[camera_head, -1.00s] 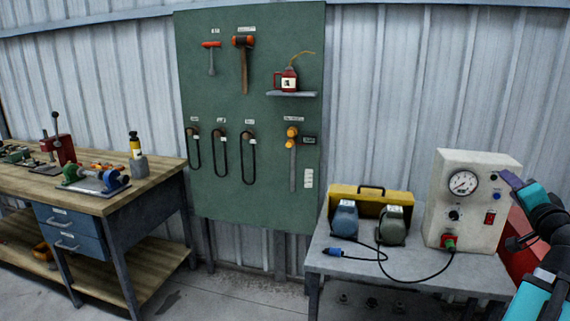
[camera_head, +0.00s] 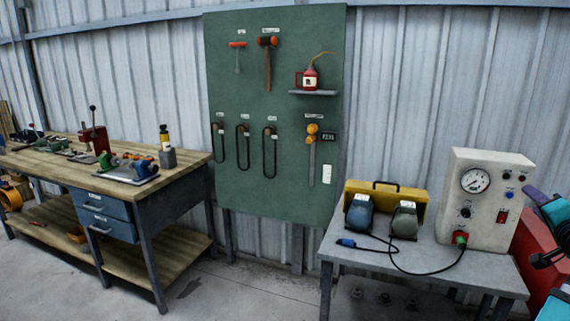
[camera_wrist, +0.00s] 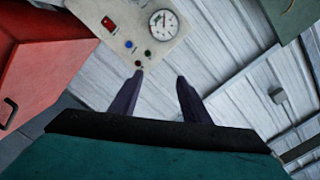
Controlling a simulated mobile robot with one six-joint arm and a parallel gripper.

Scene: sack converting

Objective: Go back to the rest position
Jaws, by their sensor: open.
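My gripper (camera_wrist: 158,98) shows in the wrist view with its two dark fingers apart and nothing between them. Beyond the fingers are the corrugated wall and the white control box. In the head view, part of my arm and the purple end of my gripper show at the right edge, in front of the red cabinet and right of the white control box (camera_head: 486,200).
A grey table (camera_head: 440,264) holds the control box, a yellow case (camera_head: 413,196), a blue unit (camera_head: 360,214) and a grey-green unit (camera_head: 404,223). A green tool board (camera_head: 275,190) hangs behind. A wooden workbench (camera_head: 190,160) stands left. A red cabinet (camera_head: 540,250) is at right. Floor between is clear.

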